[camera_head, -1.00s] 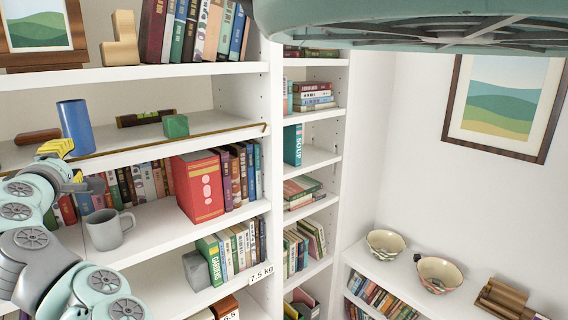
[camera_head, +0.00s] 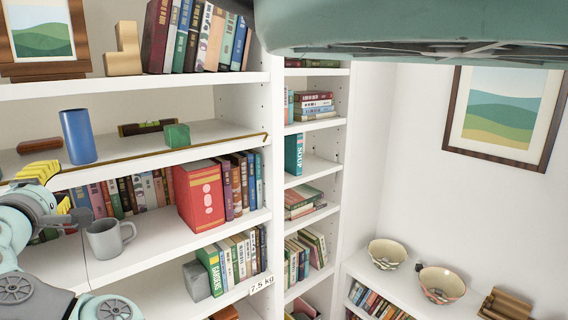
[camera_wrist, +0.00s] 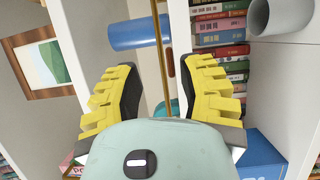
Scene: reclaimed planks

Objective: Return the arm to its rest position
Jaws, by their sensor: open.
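My gripper (camera_head: 52,195) is at the left edge of the head view, in front of the bookcase and to the left of the grey mug. Its yellow-padded fingers are spread apart in the wrist view (camera_wrist: 160,98), with nothing held between them. The grey mug (camera_head: 107,237) stands upright on the shelf with the books; part of it shows in the wrist view (camera_wrist: 283,17). The blue cylinder (camera_head: 78,137) stands on the shelf above and also shows in the wrist view (camera_wrist: 138,33).
A brass rail (camera_head: 172,151) runs along the front of the upper shelf. A green block (camera_head: 177,135), a spirit level (camera_head: 147,127) and a red book (camera_head: 199,196) are nearby. Two bowls (camera_head: 387,254) (camera_head: 441,285) sit on a low shelf at right. Open space lies before the wall.

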